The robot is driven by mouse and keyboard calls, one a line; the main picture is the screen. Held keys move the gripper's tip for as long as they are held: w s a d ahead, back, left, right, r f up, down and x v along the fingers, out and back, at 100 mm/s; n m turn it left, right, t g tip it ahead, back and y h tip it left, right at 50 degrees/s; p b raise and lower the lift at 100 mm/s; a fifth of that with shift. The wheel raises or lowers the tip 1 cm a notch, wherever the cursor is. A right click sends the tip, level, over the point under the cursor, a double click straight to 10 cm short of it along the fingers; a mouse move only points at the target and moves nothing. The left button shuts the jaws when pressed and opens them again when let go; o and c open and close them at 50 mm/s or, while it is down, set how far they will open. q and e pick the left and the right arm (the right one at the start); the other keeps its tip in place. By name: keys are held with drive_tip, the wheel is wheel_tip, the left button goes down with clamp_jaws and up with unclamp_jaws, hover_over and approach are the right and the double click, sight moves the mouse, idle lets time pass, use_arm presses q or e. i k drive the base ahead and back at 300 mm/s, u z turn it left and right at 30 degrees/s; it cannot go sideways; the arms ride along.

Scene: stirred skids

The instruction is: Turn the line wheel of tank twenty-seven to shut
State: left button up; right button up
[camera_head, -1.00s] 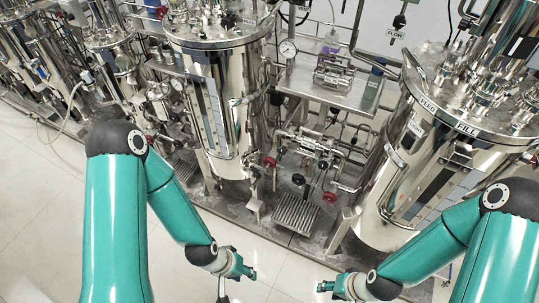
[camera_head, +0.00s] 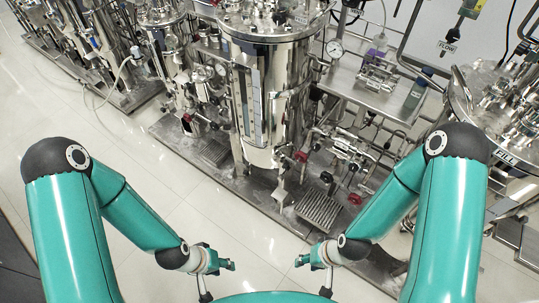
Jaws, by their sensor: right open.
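Several steel tanks stand on skids; no number twenty-seven is readable, so I cannot tell which is the tank. The middle tank (camera_head: 270,95) is upright. Small handwheels sit on the low pipework: a red wheel (camera_head: 301,157) by the middle tank, a dark wheel (camera_head: 326,177), another red wheel (camera_head: 355,198) at the right and a dark red one (camera_head: 187,121) at the left. My left gripper (camera_head: 219,280) and right gripper (camera_head: 313,277) are over the floor in front of the skid, fingers spread, empty and apart from all wheels.
A steel shelf (camera_head: 345,92) with fittings stands right of the middle tank. A pressure gauge (camera_head: 334,49) is beside it. Drain grates lie on the skid (camera_head: 250,190). The white floor (camera_head: 150,175) at left is clear.

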sight(301, 154)
drive_tip(key=z, duration=0.1)
drive_tip(key=i, duration=0.25)
drive_tip(key=u, duration=3.25)
drive_tip(key=i, duration=0.3)
drive_tip(key=z, duration=3.65)
drive_tip(key=k, duration=0.15)
drive_tip(key=u, duration=0.85)
